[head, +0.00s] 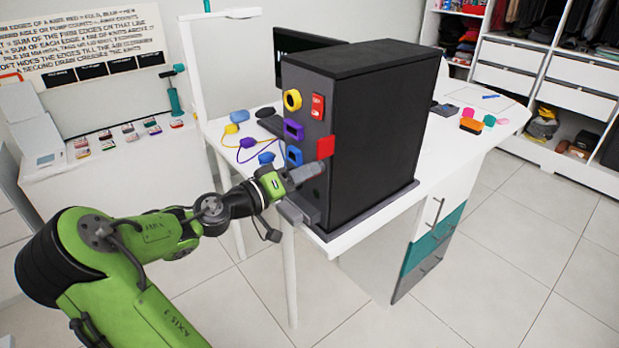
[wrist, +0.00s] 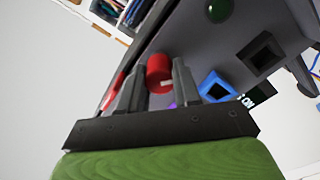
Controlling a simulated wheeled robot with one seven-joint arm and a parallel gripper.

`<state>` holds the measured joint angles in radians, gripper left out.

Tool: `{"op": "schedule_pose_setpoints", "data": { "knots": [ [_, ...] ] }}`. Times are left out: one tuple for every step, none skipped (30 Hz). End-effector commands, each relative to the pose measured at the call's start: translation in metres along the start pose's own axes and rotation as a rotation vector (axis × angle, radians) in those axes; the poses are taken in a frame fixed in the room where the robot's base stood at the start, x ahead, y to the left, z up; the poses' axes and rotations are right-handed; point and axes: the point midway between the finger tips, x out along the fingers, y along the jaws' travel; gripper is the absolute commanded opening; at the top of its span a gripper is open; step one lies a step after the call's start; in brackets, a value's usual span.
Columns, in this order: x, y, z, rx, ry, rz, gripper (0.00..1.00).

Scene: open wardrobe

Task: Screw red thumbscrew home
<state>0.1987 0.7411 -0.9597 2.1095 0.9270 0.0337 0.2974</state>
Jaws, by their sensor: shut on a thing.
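The red thumbscrew (wrist: 158,70) is a short red cylinder on the dark front panel of the black cabinet (head: 375,130). In the wrist view it sits between the two grey fingertips of my gripper (wrist: 159,80), which is shut on it. In the head view my gripper (head: 312,172) reaches the lower part of the cabinet's front face, and its fingers hide the thumbscrew there. The screw's thread and how deep it sits are hidden.
A red square part (head: 326,147) is just above my fingers. A blue socket (head: 294,155), purple socket (head: 293,131), yellow ring (head: 292,100) and red switch (head: 318,107) line the panel. The cabinet stands on a white table (head: 470,130) with small coloured pieces.

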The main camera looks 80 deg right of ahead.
Motion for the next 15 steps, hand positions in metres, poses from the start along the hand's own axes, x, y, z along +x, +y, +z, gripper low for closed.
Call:
{"op": "schedule_pose_setpoints", "data": {
  "knots": [
    [0.0000, -0.0020, 0.0017, 0.022, 0.000, -0.001, 0.00],
    [0.0000, -0.0020, 0.0018, 0.034, 0.000, -0.001, 0.00],
    [0.0000, -0.0020, 0.0019, 0.051, 0.000, -0.001, 0.00],
    [0.0001, -0.0020, 0.0021, 0.064, -0.001, -0.001, 0.00],
    [0.0001, -0.0021, 0.0021, 0.076, -0.001, -0.001, 0.00],
    [0.0000, -0.0022, 0.0020, 0.092, -0.001, -0.001, 0.00],
    [0.0000, -0.0023, 0.0019, 0.105, -0.001, -0.002, 0.00],
    [0.0000, -0.0024, 0.0018, 0.119, 0.000, -0.002, 0.00],
    [-0.0001, -0.0025, 0.0017, 0.135, 0.000, -0.002, 0.00],
    [-0.0001, -0.0025, 0.0017, 0.147, 0.000, -0.002, 0.00],
    [-0.0001, -0.0025, 0.0017, 0.159, 0.000, -0.002, 0.00],
    [-0.0001, -0.0024, 0.0018, 0.177, 0.000, -0.002, 0.00],
    [-0.0001, -0.0024, 0.0018, 0.190, 0.000, -0.002, 0.00],
    [-0.0001, -0.0024, 0.0017, 0.202, 0.001, -0.002, 0.00],
    [-0.0001, -0.0024, 0.0017, 0.218, 0.001, -0.002, 0.00]
  ]
}}
